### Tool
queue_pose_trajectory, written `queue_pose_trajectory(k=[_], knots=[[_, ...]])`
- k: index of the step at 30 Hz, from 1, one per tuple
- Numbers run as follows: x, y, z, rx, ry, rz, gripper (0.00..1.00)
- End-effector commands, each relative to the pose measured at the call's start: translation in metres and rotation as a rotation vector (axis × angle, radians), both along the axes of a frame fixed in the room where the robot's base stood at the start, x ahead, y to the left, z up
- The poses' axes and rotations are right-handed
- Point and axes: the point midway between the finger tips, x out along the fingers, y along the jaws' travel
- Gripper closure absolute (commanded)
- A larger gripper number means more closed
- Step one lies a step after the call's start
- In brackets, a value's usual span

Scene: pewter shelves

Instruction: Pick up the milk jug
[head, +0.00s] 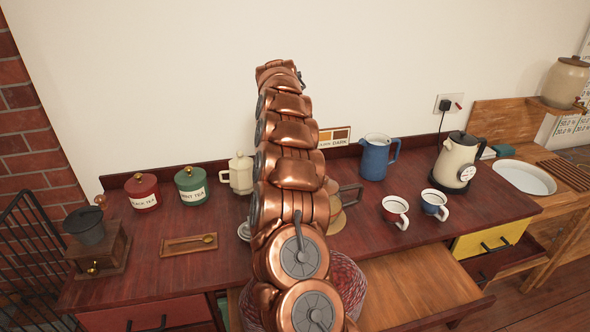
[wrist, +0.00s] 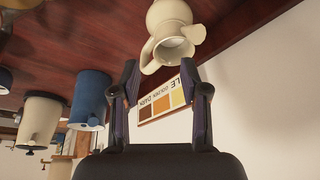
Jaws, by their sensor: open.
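In the upside-down wrist view, a cream round-bellied jug (wrist: 168,18) with an open mouth and a handle stands on the dark red counter. I take it for the milk jug. My gripper (wrist: 160,70) is open and empty, its two dark fingers apart. The jug's mouth shows just beyond the fingertips, roughly between them; I cannot tell how far off it is. No touch shows. In the head view my copper arm covers the middle of the counter, and I cannot make out this jug there.
A blue jug (head: 375,158) and cream kettle (head: 455,160) stand right of my arm, behind two cups (head: 395,211) (head: 434,204). A cream pot (head: 240,173), two tea tins (head: 142,191) (head: 191,184) and a grinder (head: 98,250) stand left. A wooden drawer (head: 420,285) is open in front.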

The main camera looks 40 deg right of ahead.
Motion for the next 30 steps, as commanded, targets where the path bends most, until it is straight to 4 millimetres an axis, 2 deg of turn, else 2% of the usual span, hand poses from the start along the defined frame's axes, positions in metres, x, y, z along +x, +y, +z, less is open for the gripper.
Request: queue_pose_trajectory(k=[1,3,7,23,30], knots=[[-0.002,-0.014,-0.004,-0.015,-0.001,-0.035,0.55],[-0.006,-0.029,-0.007,-0.03,-0.006,-0.077,0.55],[-0.011,-0.046,-0.009,-0.051,-0.011,-0.123,0.55],[-0.011,-0.065,-0.04,-0.055,-0.01,-0.136,0.55],[-0.011,-0.08,-0.067,-0.055,-0.008,-0.136,0.55]])
